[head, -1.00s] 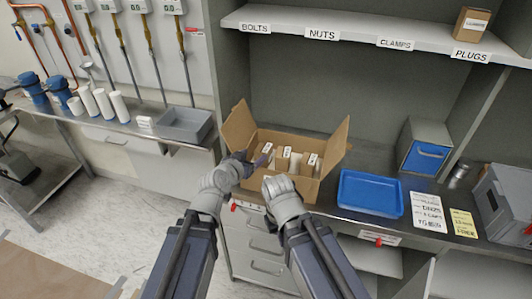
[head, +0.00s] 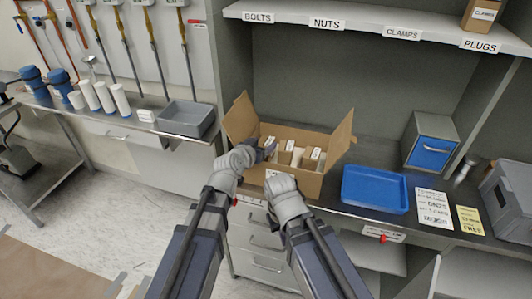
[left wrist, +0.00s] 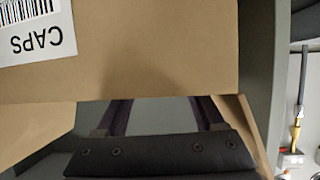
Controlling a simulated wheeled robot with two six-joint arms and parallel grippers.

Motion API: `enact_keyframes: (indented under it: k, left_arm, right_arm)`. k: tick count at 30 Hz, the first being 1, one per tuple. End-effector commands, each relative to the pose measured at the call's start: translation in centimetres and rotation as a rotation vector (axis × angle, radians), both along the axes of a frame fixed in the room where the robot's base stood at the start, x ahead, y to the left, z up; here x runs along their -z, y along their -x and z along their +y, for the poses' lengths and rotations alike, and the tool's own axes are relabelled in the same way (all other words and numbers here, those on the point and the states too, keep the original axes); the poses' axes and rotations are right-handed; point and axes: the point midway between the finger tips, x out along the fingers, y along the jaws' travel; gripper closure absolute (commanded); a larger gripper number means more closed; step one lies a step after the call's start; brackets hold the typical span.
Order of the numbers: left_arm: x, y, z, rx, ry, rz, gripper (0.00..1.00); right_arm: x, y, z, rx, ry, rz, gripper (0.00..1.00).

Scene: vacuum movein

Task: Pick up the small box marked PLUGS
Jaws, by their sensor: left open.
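An open cardboard carton (head: 294,177) stands on the counter with its flaps up. Several small boxes with white-labelled tops (head: 287,146) stand inside it; their print is too small to read, so I cannot tell which is marked PLUGS. My left gripper (head: 268,150) is open at the carton's left side, with its fingers over the near rim by the small boxes. In the left wrist view the fingers (left wrist: 162,112) pass behind a cardboard face (left wrist: 160,50) with an upside-down CAPS label; their tips are hidden. My right gripper (head: 279,184) is at the carton's front; its fingers are unclear.
A blue tray (head: 375,190) and paper signs lie right of the carton. A blue-fronted bin (head: 431,150) stands behind. A grey bin (head: 187,118) is at left. The shelf (head: 350,28) above carries a PLUGS label and a CLAMPS box (head: 484,13).

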Motion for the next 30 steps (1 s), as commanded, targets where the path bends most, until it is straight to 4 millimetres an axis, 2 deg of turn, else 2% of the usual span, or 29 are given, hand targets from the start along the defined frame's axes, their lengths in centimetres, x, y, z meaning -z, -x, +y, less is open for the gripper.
enact_keyframes:
  k: [1,3,10,27,30]
  left_arm:
    - [0.57,-0.95,-0.35,0.0,0.0,0.0,0.3]
    - [0.69,-1.35,-0.57,0.0,-0.001,0.0,0.3]
    - [0.57,-1.26,-0.58,0.0,0.0,0.0,0.31]
    - [0.58,-1.25,-0.57,0.0,0.0,0.001,0.95]
    - [0.59,-1.25,-0.56,0.0,0.0,0.001,1.0]
  right_arm:
    - [0.56,0.0,0.0,0.0,0.0,0.0,1.0]
    - [0.69,0.0,0.0,0.0,0.0,0.0,1.0]
    - [0.56,0.0,0.0,0.0,0.0,0.0,1.0]
    - [0.57,0.0,-0.01,0.0,0.0,0.0,1.0]
    - [0.57,0.0,-0.01,0.0,0.0,0.0,1.0]
